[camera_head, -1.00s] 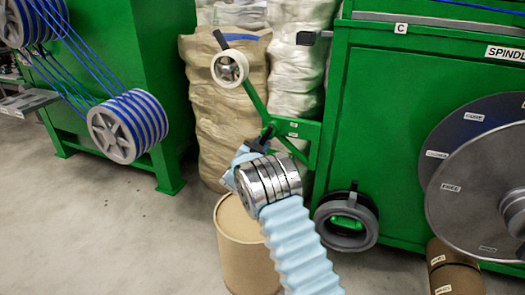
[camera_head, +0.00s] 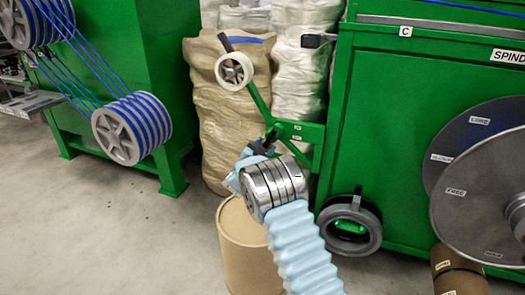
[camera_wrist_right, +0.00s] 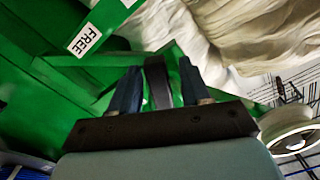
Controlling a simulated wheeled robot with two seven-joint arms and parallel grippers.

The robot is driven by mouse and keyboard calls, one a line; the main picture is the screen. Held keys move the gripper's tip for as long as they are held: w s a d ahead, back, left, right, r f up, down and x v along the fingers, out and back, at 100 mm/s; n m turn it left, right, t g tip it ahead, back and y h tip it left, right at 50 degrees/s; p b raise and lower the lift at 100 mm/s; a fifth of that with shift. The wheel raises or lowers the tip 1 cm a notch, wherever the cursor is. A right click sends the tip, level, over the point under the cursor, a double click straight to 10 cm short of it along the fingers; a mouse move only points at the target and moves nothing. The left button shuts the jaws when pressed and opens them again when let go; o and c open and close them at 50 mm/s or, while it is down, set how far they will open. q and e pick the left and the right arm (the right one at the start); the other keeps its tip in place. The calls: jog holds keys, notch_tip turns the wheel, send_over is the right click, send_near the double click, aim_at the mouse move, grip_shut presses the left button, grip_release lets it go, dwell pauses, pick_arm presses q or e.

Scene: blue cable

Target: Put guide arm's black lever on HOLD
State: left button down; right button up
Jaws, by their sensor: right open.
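The green guide arm (camera_head: 258,100) slants from its bracket up to a white roller (camera_head: 233,70). My right gripper (camera_head: 262,146) is at the arm's lower end, by the bracket. In the right wrist view the right gripper (camera_wrist_right: 158,88) has its two dark fingers apart. A dark upright bar, which looks like the black lever (camera_wrist_right: 155,78), stands between them, with a gap visible on each side. A FREE label (camera_wrist_right: 83,38) is on green metal at upper left. The HOLD label cannot be read. My left gripper is not in view.
The green spindle cabinet (camera_head: 385,110) is right of the bracket, with large grey discs (camera_head: 480,190). Wrapped sacks (camera_head: 228,115) stand behind the guide arm. A brown drum (camera_head: 245,245) is below my right gripper. A blue cable reel (camera_head: 130,128) is at left.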

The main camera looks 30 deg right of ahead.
jog(key=v, duration=1.3)
jog(key=shift+s+a, duration=0.25)
